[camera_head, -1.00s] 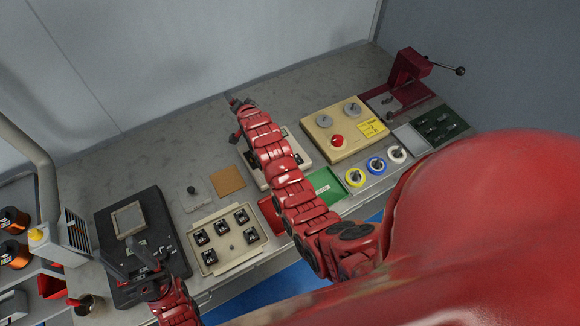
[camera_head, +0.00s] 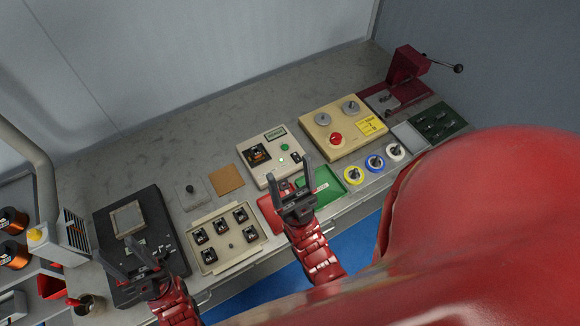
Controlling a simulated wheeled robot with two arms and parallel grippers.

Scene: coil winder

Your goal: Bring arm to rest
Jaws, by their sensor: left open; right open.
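My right gripper (camera_head: 291,184) is open and empty. Its fingers point up the picture, over the red tray (camera_head: 267,208) and the left side of the green tray (camera_head: 326,195), just in front of the cream tester box (camera_head: 257,178). I cannot tell its height above the bench. My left gripper (camera_head: 127,256) is open and empty at the lower left, over the front part of the black device (camera_head: 130,218). It hides some of that device's front panel.
The grey bench (camera_head: 200,138) is clear along the back. A beige tray with several black parts (camera_head: 207,255) lies between my grippers.

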